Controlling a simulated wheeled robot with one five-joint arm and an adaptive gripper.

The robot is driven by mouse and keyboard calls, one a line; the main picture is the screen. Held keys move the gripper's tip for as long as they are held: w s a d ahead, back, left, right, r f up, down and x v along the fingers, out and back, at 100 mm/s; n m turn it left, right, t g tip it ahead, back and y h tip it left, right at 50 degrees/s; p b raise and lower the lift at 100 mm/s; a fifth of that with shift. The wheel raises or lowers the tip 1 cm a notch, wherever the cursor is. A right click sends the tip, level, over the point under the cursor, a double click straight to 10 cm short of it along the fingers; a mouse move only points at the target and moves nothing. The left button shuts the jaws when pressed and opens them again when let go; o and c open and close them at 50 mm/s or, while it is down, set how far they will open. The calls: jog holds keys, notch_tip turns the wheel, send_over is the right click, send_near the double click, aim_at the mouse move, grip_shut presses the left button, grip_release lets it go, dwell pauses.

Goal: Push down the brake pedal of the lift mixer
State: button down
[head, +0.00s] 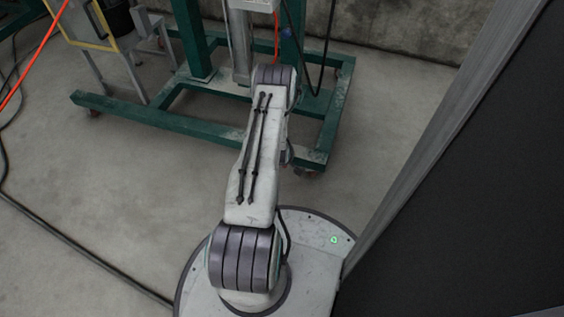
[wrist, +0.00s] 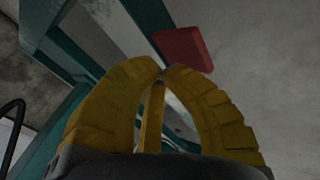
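The brake pedal (wrist: 183,48) is a red block in the wrist view, just beyond and slightly right of my fingertips. I cannot tell whether the tips touch the pedal. The lift mixer's green frame (head: 165,117) stands on small wheels in the head view. Its green beams (wrist: 72,128) also show in the wrist view. In the head view my own arm hides the gripper, and I cannot make out the pedal there.
A grey metal stand with a yellow frame (head: 92,30) is at the upper left. A dark cable (head: 75,245) crosses the floor on the left. A large dark panel with a grey edge (head: 450,130) closes off the right. Bare concrete floor (head: 130,200) lies left of my arm.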

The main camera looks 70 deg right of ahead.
jog(key=shift+f, duration=0.2)
dwell(1.2)
jog(key=shift+f, duration=0.2)
jog(key=shift+a+f, duration=0.15)
jog(key=shift+f, duration=0.5)
dwell(1.1)
jog(key=shift+r, duration=0.1)
jog(key=shift+r+p, duration=0.65)
jog(key=shift+r, duration=0.35)
jog(key=shift+d, duration=0.2)
jog(key=shift+d+r+p, duration=0.25)
jog(key=shift+r+p, duration=0.5)
jog(key=shift+r, duration=0.5)
jog(key=shift+d+r+p, duration=0.2)
jog(key=shift+r+p, duration=0.5)
jog(key=shift+r, duration=0.5)
